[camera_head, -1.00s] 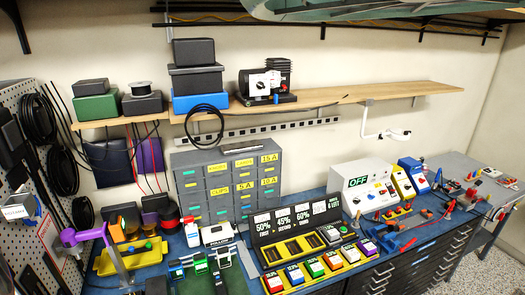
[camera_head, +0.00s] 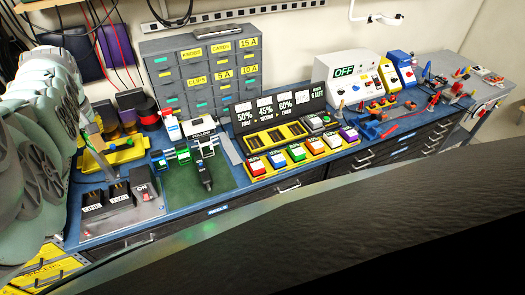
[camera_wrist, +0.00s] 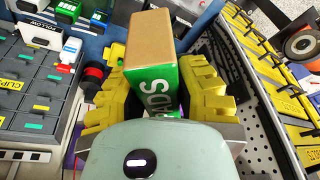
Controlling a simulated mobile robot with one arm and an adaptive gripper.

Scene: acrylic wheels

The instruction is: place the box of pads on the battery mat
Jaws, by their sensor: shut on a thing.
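The box of pads (camera_wrist: 150,52) is green with white lettering and a tan face, in the wrist view. My gripper (camera_wrist: 157,88) has its yellow fingers shut on the two sides of the box. In the head view my arm covers the left edge, and I cannot make out the gripper or box there. A dark green mat (camera_head: 185,192) lies on the blue bench, left of the middle, and looks like the battery mat. I can read no label on it. A small dark object (camera_head: 204,174) lies over its right part.
A switch box (camera_head: 122,208) stands left of the mat, and small green and blue items (camera_head: 178,156) are at its back. A yellow button panel (camera_head: 300,155) is to the right. The grey drawer cabinet (camera_head: 200,70) stands behind. Yellow bins (camera_wrist: 262,60) show in the wrist view.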

